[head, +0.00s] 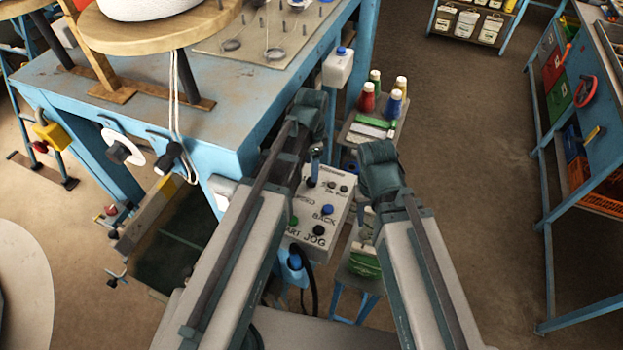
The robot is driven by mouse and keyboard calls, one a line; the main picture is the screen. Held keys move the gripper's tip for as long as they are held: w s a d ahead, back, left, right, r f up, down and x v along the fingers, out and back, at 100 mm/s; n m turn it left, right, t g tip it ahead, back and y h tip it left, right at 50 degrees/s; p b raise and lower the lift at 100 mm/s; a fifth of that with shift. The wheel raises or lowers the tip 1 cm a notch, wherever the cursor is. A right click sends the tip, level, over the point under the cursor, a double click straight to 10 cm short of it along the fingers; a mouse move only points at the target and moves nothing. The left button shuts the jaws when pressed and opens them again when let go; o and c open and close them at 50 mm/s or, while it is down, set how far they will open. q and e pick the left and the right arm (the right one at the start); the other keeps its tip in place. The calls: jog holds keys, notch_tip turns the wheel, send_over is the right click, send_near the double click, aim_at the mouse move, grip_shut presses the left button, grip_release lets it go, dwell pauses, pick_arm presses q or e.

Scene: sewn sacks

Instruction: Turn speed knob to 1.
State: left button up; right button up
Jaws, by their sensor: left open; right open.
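A pale control box (335,212) stands in the middle of the head view, partly covered by my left arm. It has printed labels, including BACK, JOG and a partly hidden SPEED. A dark knob (310,183) shows above the SPEED lettering; its pointer and setting cannot be read. My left gripper (315,160) is open, its visible finger pointing down at this knob; contact cannot be told. My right gripper (382,192) is open and empty, to the right of the box and apart from it; its fingertips are mostly hidden.
A blue workbench (190,110) with a round wooden stand (165,32) fills the left. Thread spools (367,98) stand on a small shelf behind my grippers. A blue tool bench (590,170) is at the far right. The brown floor between is clear.

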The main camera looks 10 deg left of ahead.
aim_at(312, 183)
pick_arm(q)
notch_tip(312, 183, down, 6)
jog(key=b, duration=0.5)
grip_shut()
